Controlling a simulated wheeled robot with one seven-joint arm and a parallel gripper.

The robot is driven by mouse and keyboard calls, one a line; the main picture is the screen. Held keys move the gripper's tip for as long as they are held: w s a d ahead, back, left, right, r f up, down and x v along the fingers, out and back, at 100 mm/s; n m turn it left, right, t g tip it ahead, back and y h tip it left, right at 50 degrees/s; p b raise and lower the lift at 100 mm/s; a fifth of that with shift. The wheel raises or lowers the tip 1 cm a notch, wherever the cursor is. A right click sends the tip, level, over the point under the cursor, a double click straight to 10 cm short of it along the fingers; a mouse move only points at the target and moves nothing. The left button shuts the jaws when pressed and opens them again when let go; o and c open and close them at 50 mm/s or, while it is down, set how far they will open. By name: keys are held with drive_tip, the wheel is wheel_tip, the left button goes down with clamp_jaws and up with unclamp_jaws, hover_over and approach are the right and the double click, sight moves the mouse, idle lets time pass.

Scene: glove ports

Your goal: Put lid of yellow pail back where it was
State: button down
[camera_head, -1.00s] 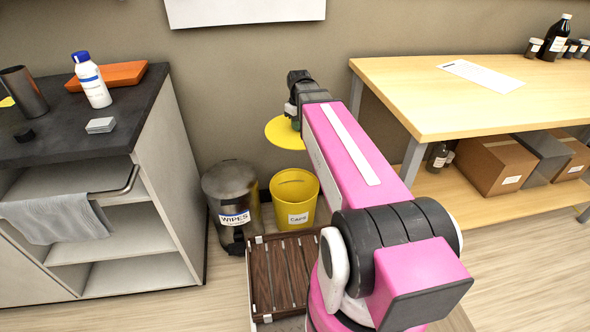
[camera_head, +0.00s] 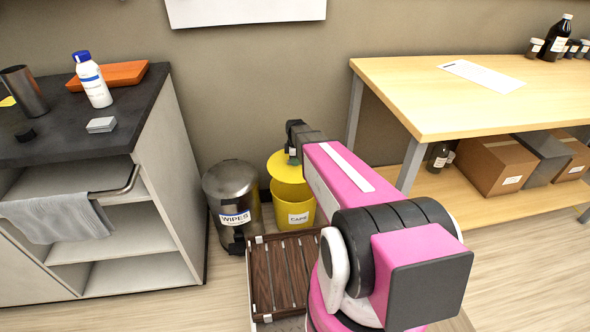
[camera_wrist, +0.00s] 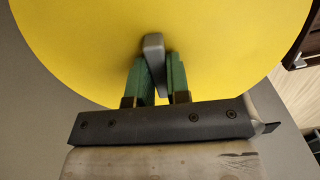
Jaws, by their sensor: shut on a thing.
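The yellow pail (camera_head: 297,212), labelled "CAPS", stands on the floor against the wall. Its round yellow lid (camera_head: 284,168) is just above the pail's opening in the head view, and its near edge covers part of the pail's mouth. In the wrist view the lid (camera_wrist: 90,45) fills most of the picture, with its grey handle (camera_wrist: 153,52) between my green fingertips. My gripper (camera_wrist: 157,80) is shut on this handle. In the head view my gripper (camera_head: 293,158) is partly hidden by my arm. Whether the lid touches the rim cannot be told.
A metal bin labelled "WIPES" (camera_head: 233,195) stands just left of the pail. A brown slatted platform (camera_head: 283,275) lies in front. A dark-topped cabinet (camera_head: 155,150) is at the left, and a wooden table (camera_head: 440,105) with a lower shelf is at the right.

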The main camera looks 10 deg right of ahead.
sight(295, 168)
drive_tip(key=f, duration=0.2)
drive_tip(key=f+n, duration=0.2)
drive_tip(key=f, duration=0.1)
drive_tip(key=shift+w+f, duration=0.25)
drive_tip(key=shift+f, duration=0.1)
wheel_tip(295, 168, down, 7)
drive_tip(key=shift+r, duration=0.15)
drive_tip(key=shift+f, duration=0.6)
idle(0.6)
drive_tip(key=c, duration=1)
unclamp_jaws()
wheel_tip(295, 168, up, 11)
drive_tip(key=shift+f, duration=0.1)
drive_tip(key=s+r+m, duration=0.2)
drive_tip(key=s+m, duration=0.1)
drive_tip(key=s+r+m, duration=0.2)
drive_tip(key=s+r, duration=0.1)
drive_tip(key=s, duration=0.1)
drive_tip(key=s+r+m, duration=0.2)
drive_tip(key=s+m, duration=0.1)
drive_tip(key=s, duration=0.1)
drive_tip(key=shift+s+r+m, duration=0.15)
drive_tip(key=shift+s+m, duration=0.05)
drive_tip(key=shift+m, duration=0.1)
drive_tip(key=s+r+m, duration=0.6)
drive_tip(key=s+m, duration=0.3)
drive_tip(key=s, duration=0.1)
drive_tip(key=shift+s, duration=0.3)
